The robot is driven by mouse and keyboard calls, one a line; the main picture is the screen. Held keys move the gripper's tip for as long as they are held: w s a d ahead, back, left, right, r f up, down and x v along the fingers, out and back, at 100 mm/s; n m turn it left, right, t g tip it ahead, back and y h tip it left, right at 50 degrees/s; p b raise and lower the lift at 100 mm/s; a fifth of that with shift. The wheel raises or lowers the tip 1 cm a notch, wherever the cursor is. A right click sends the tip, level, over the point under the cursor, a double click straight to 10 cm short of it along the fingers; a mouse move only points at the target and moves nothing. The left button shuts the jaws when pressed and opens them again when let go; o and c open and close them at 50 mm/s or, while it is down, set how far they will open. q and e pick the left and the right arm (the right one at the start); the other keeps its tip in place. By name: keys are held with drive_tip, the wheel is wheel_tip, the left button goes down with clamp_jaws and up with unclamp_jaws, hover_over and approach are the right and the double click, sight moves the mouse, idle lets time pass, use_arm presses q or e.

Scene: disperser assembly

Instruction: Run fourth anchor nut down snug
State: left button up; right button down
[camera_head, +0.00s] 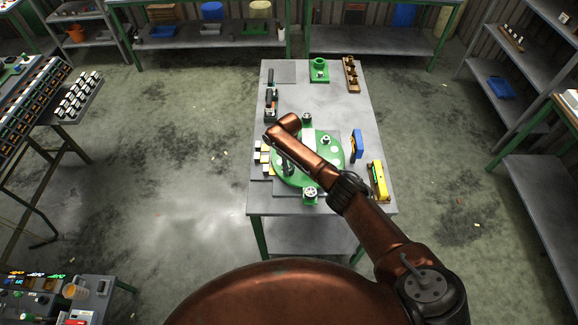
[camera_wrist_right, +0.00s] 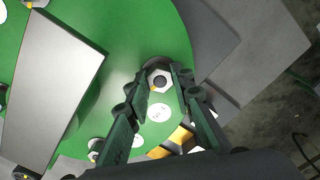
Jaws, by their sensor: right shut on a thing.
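The green round base (camera_head: 336,157) lies on the grey table, with a light block and several small fittings on it. My right arm reaches across it, and the right gripper (camera_head: 286,168) points down at its left part. In the right wrist view, the right gripper (camera_wrist_right: 163,82) is shut on a hex nut (camera_wrist_right: 160,81), one finger on each side. The nut sits near the edge of the green base (camera_wrist_right: 140,40), over a dark round collar. The fingers hide part of its sides, and its thread depth cannot be told. My left gripper is not in view.
A grey block (camera_wrist_right: 52,85) stands on the base beside the gripper. Yellow-marked pieces (camera_head: 262,157) sit at the table's left edge. A blue item (camera_head: 357,144) and a yellow device (camera_head: 379,181) stand right.

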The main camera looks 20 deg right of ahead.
idle(0.3)
drive_tip(key=shift+r, duration=0.1)
drive_tip(key=c, duration=1.7)
unclamp_jaws()
wheel_tip(320, 180, up, 12)
drive_tip(key=shift+f, duration=0.1)
drive_tip(key=shift+a, duration=0.1)
